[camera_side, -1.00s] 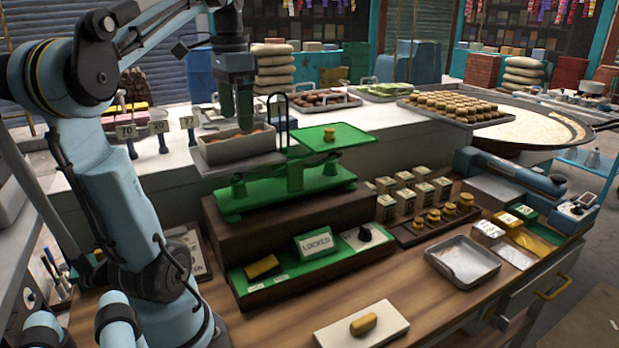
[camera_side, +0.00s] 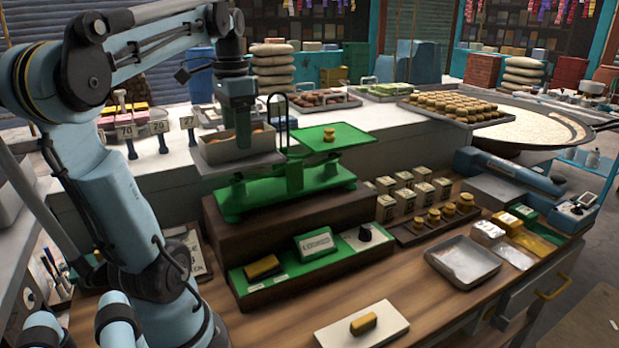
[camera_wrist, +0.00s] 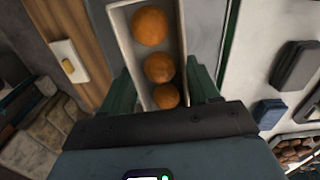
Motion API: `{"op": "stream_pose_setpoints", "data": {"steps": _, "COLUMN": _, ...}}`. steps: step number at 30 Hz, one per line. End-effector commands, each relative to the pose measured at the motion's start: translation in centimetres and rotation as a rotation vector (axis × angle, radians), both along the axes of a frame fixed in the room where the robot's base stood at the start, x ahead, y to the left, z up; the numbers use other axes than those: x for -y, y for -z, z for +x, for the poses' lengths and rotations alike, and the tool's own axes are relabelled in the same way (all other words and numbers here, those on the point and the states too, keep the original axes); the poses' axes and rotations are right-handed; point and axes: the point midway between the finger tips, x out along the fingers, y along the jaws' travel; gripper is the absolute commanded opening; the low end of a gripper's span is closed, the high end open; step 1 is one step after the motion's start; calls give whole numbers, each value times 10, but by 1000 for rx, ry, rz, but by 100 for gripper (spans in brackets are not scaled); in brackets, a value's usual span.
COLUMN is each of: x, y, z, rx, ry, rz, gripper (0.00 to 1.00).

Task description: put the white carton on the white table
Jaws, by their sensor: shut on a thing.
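The white carton (camera_side: 222,150) is a pale open-topped box at the left side of the green balance scale (camera_side: 290,190). In the wrist view the carton (camera_wrist: 119,45) holds three orange round things in a row. My gripper (camera_side: 242,132) is down at the carton, with dark green fingers. In the wrist view my gripper (camera_wrist: 160,82) has one finger on each side of the carton's near end, shut on it. I cannot tell whether the carton's underside still rests on the scale. The white table (camera_side: 378,118) is the long pale counter behind the scale.
The scale's other pan (camera_side: 345,135) holds small yellow pieces. A thin black hoop (camera_side: 278,97) rises just right of the carton. Number tags (camera_side: 160,128) stand left on the counter. A tray of round cakes (camera_side: 455,103) is at right. The counter's middle front is bare.

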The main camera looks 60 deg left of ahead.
Motion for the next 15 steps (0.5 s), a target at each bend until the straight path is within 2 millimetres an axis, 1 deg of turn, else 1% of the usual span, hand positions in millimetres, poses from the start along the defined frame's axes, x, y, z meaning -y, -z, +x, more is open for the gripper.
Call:
{"op": "stream_pose_setpoints", "data": {"steps": 2, "x": 0, "y": 0, "z": 0, "rx": 0, "ry": 0, "rz": 0, "gripper": 32}}
{"op": "stream_pose_setpoints", "data": {"steps": 3, "x": 0, "y": 0, "z": 0, "rx": 0, "ry": 0, "rz": 0, "gripper": 28}}
{"op": "stream_pose_setpoints", "data": {"steps": 11, "x": 0, "y": -1, "z": 0, "rx": 0, "ry": 0, "rz": 0, "gripper": 28}}
{"op": "stream_pose_setpoints", "data": {"steps": 15, "x": 0, "y": -7, "z": 0, "rx": 0, "ry": 0, "rz": 0, "gripper": 28}}
